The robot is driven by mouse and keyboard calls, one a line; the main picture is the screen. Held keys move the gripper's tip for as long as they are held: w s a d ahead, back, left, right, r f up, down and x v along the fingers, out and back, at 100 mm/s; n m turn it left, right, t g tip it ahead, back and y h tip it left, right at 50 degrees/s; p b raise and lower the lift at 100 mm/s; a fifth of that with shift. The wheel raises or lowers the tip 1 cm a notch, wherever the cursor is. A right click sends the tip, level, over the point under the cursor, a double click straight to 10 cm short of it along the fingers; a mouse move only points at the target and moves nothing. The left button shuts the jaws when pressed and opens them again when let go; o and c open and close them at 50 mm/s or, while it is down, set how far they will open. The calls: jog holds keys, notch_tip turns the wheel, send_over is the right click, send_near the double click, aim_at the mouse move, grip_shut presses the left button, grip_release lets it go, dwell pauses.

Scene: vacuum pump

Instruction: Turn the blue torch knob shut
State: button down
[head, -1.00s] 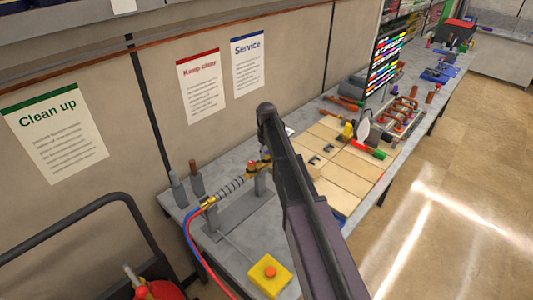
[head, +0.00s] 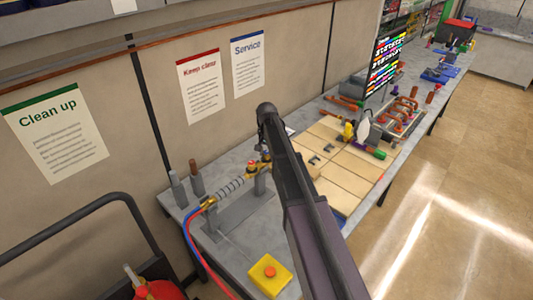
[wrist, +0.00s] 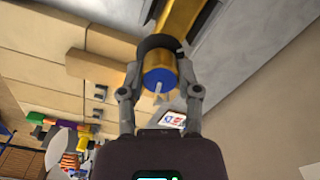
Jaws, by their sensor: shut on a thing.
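The blue torch knob (wrist: 157,80) shows in the wrist view as a blue round end with a white pointer, on a brass-coloured body (wrist: 180,18). My gripper (wrist: 160,70) has one finger on each side of the knob and is shut on it. In the head view the torch (head: 229,190) lies on a grey stand on the bench, with red and blue hoses at its near end. A red knob (head: 251,164) shows near my arm. My gripper and the blue knob are hidden behind my arm there.
A yellow box with a red button (head: 270,272) sits at the bench's near edge. Wooden boards (head: 338,166) with tools lie to the right of my arm. Two upright bottle-like items (head: 196,180) stand by the wall. The floor at right is clear.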

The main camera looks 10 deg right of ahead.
jog(key=shift+s+m, duration=0.1)
jog(key=shift+m, duration=1.1)
jog(key=shift+c, duration=1.5)
grip_release()
jog(key=shift+n, duration=0.3)
